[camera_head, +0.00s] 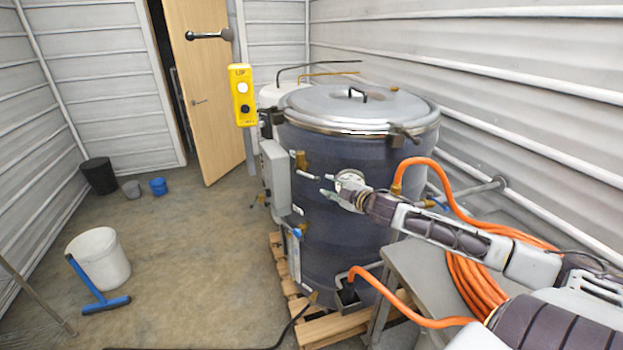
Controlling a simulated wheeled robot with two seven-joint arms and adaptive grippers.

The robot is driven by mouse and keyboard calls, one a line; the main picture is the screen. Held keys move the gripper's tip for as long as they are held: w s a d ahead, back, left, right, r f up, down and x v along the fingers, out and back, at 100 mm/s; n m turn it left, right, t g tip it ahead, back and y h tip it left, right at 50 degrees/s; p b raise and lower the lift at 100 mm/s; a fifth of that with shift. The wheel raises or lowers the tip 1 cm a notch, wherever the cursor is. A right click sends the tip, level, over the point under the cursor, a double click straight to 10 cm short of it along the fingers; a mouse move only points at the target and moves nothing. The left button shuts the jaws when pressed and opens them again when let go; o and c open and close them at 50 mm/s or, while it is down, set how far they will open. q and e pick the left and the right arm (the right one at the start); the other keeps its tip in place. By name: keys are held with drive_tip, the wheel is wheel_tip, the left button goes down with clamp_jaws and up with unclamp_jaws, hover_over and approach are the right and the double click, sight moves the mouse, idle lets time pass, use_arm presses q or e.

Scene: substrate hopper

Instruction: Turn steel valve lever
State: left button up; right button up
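A steel lever (207,36) with a dark ball on its left end sticks out to the left from an upright pipe at the top of the view, in front of the wooden door. It looks roughly level. My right gripper (327,186) is in front of the dark vessel, well below and to the right of this lever. Its fingers point left, are apart and hold nothing that I can see. My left gripper is not in view.
The large dark vessel (335,240) with a steel lid stands on a wooden pallet (325,328). A yellow button box (242,95) hangs at its left. A white bucket (100,262) stands left; the middle floor is clear.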

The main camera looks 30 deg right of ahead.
sight(314, 179)
drive_tip(key=shift+x, duration=2.25)
drive_tip(key=shift+p+x, duration=0.9)
drive_tip(key=shift+x, duration=3.25)
drive_tip(key=c, duration=0.7)
drive_tip(key=shift+w+f, duration=0.15)
clamp_jaws()
